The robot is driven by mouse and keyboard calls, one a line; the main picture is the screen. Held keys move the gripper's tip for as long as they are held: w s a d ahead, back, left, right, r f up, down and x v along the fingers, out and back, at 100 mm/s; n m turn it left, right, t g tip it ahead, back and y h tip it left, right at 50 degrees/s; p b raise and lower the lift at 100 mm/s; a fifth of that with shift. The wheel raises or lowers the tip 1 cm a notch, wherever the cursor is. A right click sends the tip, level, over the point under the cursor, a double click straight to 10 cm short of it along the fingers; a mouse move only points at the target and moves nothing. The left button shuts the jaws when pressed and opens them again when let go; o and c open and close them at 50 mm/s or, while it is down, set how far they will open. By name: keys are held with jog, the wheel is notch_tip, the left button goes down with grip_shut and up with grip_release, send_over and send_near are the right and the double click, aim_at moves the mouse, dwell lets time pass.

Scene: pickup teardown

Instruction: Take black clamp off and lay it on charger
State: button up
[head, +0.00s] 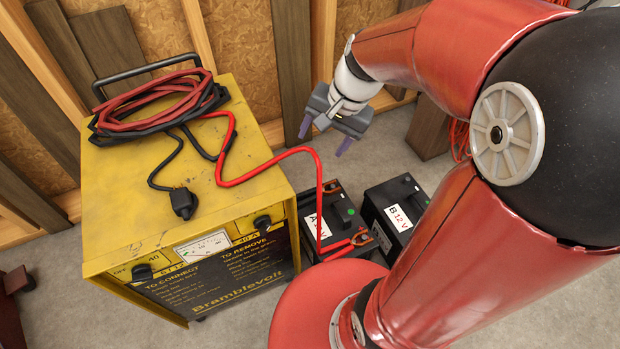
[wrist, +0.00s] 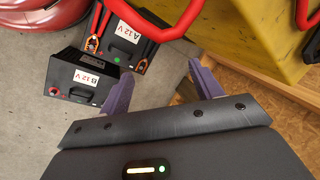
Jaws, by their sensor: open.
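The yellow charger (head: 130,190) stands at left in the head view; its side also shows in the wrist view (wrist: 268,35). Battery A (head: 334,213) stands to its right. The red clamp (head: 342,245) is at battery A's near end. My gripper (head: 325,138) is open and empty, above and beyond the batteries, touching nothing.
Battery B (head: 396,209) stands right of battery A. A red cable arches from the charger to battery A. The charger's front top is largely clear. A wooden wall stands behind.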

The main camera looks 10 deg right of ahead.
jog(key=w+d+f+m+g+y+b, duration=0.15)
jog(key=w+f+m, duration=0.35)
jog(key=f, duration=0.7)
jog(key=m+g+b, duration=0.1)
jog(key=m+b, duration=0.2)
jog(key=m, duration=0.1)
send_near(316, 190)
jog(key=shift+s+a+f, duration=0.35)
jog(key=shift+a+f, duration=0.25)
jog(key=shift+a, duration=0.2)
jog(key=b+x, duration=0.1)
jog(key=x, duration=0.6)
jog(key=shift+s+f+b, duration=0.1)
jog(key=shift+f+b, duration=0.2)
jog(key=shift+b, duration=0.05)
jog(key=shift+c, duration=0.4)
jog(key=c, duration=1.1)
jog(key=shift+c, duration=0.2)
jog(key=shift+r, duration=0.15)
